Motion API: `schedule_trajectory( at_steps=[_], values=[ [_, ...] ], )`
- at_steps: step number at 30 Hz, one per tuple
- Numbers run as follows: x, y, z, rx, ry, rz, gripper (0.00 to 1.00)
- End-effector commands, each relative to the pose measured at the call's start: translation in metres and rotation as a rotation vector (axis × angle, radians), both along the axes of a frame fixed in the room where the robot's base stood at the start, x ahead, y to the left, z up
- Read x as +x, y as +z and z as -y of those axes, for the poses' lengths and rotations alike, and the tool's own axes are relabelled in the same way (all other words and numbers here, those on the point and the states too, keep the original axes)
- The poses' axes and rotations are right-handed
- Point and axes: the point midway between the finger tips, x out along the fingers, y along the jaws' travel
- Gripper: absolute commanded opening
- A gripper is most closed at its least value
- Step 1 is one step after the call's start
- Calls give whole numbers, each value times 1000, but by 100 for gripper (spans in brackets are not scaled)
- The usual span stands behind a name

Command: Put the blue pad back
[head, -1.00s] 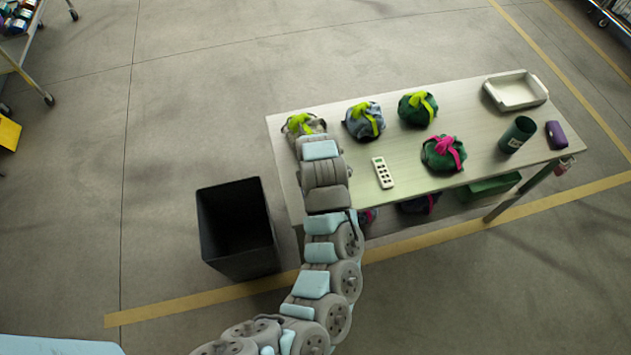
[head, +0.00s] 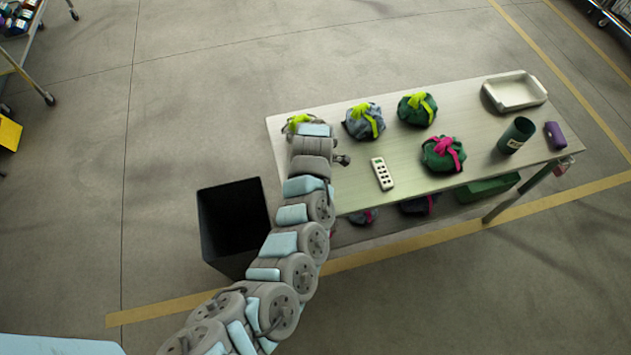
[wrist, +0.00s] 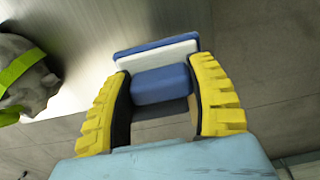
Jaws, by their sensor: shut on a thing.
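The blue pad (wrist: 160,86) shows in the wrist view as a blue block with a white layer and a darker blue layer beyond it. My gripper (wrist: 160,68) has its two yellow fingers on either side of the pad, shut on it. In the head view my arm hides the pad, and my wrist is over the left end of the table (head: 350,190). A grey bag with a yellow-green strap (wrist: 30,80) is left of my gripper in the wrist view; in the head view only its strap (head: 298,120) shows clearly.
A blue-grey bag (head: 358,128), a green bag (head: 408,117) and a green bag with a pink strap (head: 436,158) are on the table. A remote (head: 382,173), white tray (head: 515,95), green cup (head: 516,136) and purple case (head: 555,136) lie there too. A black bin (head: 232,192) stands left.

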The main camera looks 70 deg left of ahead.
Motion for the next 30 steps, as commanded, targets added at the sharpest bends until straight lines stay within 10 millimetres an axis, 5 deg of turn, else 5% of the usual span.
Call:
schedule_trajectory(
  at_steps=[30],
  values=[
    [13,-40,-30,2,-5,-2,24]
  ],
)
